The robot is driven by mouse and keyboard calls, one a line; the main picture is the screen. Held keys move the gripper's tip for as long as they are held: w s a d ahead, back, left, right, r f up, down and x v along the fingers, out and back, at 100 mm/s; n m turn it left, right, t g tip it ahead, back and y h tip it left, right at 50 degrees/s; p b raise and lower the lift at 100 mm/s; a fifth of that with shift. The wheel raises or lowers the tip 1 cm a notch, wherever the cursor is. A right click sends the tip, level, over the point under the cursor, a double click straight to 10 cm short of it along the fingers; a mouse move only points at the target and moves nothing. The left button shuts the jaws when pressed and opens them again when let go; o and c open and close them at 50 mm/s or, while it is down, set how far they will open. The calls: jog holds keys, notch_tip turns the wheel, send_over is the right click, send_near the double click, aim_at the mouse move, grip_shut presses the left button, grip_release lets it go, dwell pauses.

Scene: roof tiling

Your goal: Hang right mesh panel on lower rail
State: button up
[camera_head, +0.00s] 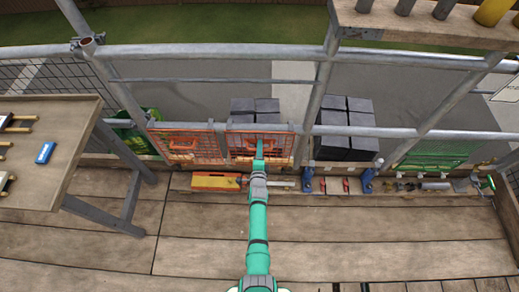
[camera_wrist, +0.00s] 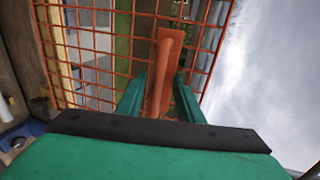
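The right orange mesh panel (camera_head: 284,146) stands upright at the lower rail (camera_head: 390,132), beside the left orange mesh panel (camera_head: 183,145). Its upper edge overlaps the rail in the head view; I cannot tell whether its hooks sit on it. My gripper (camera_head: 259,148) is at the middle of this panel. In the wrist view, its two green fingers lie on either side of the panel's orange handle (camera_wrist: 165,70) and appear shut on it. The orange mesh (camera_wrist: 98,45) fills the space behind. The lower part of the handle is hidden between the fingers.
Dark block stacks (camera_head: 347,125) stand beyond the rail. A green mesh (camera_head: 437,152) is at the right. An orange-yellow tool (camera_head: 215,181) and blue clamps (camera_head: 307,180) lie along the deck edge. A table (camera_head: 75,140) stands at the left. The wooden deck in front is clear.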

jog(key=shift+f, duration=0.1)
jog(key=v, duration=1)
jog(key=shift+s, duration=0.4)
jog(key=s+d+r+n, duration=0.1)
jog(key=s+r+n, duration=0.3)
jog(key=s, duration=0.8)
jog(key=s+d+r+n, duration=0.1)
jog(key=s+r+n, duration=0.4)
jog(key=s, duration=0.6)
jog(key=s+r+n, duration=0.9)
jog(key=s+r, duration=0.5)
jog(key=r, duration=0.5)
jog(key=shift+s+a, duration=0.2)
jog(key=shift+s, duration=0.05)
